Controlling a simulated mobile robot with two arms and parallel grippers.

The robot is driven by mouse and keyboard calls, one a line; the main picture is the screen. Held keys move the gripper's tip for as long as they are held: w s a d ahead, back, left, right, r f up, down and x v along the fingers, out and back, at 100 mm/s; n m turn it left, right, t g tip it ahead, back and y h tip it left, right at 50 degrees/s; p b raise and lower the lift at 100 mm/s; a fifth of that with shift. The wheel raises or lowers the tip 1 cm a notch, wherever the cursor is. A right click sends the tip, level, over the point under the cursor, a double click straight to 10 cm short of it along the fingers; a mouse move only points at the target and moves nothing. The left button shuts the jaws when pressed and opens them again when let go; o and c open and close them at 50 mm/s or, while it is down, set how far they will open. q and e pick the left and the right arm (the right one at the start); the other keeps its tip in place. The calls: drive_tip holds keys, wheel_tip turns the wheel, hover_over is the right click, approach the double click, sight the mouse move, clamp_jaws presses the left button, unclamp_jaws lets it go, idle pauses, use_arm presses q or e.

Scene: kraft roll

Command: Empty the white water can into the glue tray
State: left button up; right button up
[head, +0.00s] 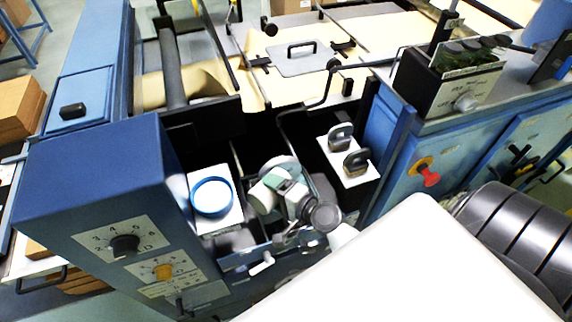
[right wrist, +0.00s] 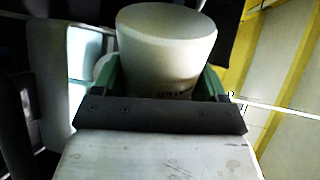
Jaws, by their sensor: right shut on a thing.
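My right gripper (head: 279,184) is shut on the white can (head: 263,196), which hangs over the machine's dark opening. In the right wrist view the can (right wrist: 166,50) sits between the green fingers. It is a pale round vessel with small dark lettering low on its side. Its inside is hidden, so I cannot tell what it holds. I cannot clearly pick out the glue tray; the dark space under and around the gripper is hard to read. My left gripper is not in view.
A round blue-rimmed container (head: 211,197) stands on a white plate left of the can. A blue control box (head: 95,185) with knobs is further left. Two dark-handled pieces (head: 346,150) stand on a white plate to the right. A red knob (head: 430,177) sticks out from the blue cabinet.

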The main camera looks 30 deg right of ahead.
drive_tip(key=shift+s+d, duration=0.15)
drive_tip(key=shift+d, duration=0.15)
drive_tip(key=shift+f, duration=0.1)
